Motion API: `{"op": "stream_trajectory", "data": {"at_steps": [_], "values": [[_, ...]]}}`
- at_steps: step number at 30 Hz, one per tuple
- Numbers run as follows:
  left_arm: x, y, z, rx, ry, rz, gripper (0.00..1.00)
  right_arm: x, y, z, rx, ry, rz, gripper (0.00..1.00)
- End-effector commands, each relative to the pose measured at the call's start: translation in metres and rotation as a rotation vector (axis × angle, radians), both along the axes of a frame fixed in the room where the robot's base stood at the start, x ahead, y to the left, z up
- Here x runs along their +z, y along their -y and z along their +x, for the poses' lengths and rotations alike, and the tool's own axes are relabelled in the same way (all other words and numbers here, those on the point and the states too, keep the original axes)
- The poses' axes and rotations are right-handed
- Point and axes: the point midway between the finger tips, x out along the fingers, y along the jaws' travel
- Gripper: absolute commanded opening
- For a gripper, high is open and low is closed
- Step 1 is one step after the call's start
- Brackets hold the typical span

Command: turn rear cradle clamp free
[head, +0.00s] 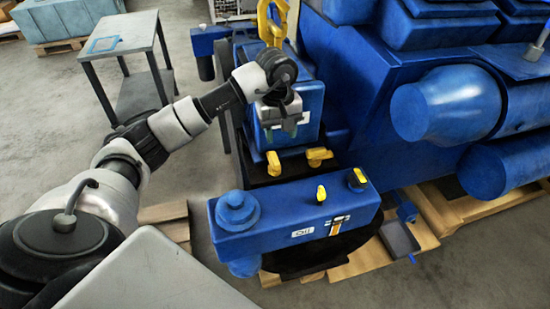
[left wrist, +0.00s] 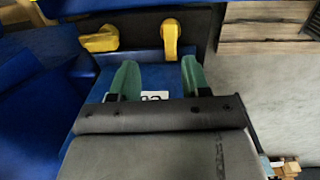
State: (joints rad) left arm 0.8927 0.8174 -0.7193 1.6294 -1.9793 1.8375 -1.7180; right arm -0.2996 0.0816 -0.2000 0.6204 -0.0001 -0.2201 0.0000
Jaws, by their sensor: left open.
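Two yellow clamp handles sit on the black cradle ledge in front of a blue box. The left one (head: 273,163) points roughly toward my body; the other (head: 319,157) lies more crosswise. I cannot tell which is the rear cradle clamp. In the left wrist view they show as an upright handle (left wrist: 171,40) and a crosswise one (left wrist: 101,40). My left gripper (head: 281,130) is over the blue box with its green fingers apart and empty. In the left wrist view its fingertips (left wrist: 158,72) stop short of the upright handle, over a white label. My right gripper is out of view.
A blue front housing (head: 295,221) with two yellow-topped knobs stands nearer me. The big blue engine (head: 440,105) fills the right. A yellow hook (head: 272,20) hangs behind my gripper. A grey table (head: 118,35) is at left.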

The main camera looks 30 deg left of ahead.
Motion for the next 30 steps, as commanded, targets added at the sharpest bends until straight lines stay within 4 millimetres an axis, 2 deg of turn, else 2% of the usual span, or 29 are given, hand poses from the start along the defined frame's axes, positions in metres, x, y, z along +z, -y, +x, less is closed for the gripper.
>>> {"op": "stream_trajectory", "data": {"at_steps": [3, 7, 15, 21, 30], "values": [[0.003, -0.014, -0.001, -0.003, -0.019, 0.057, 0.47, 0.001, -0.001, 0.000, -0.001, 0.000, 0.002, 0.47], [-0.008, -0.015, -0.002, -0.003, -0.027, 0.061, 0.47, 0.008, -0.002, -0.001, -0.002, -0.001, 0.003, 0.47], [-0.059, -0.013, -0.002, -0.003, -0.028, 0.058, 0.47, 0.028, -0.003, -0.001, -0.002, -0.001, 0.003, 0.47], [-0.089, -0.013, -0.002, -0.002, -0.024, 0.056, 0.47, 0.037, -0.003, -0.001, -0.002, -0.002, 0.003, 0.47], [-0.103, -0.014, -0.001, -0.004, -0.021, 0.057, 0.47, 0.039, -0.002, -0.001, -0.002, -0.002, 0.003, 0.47]]}}
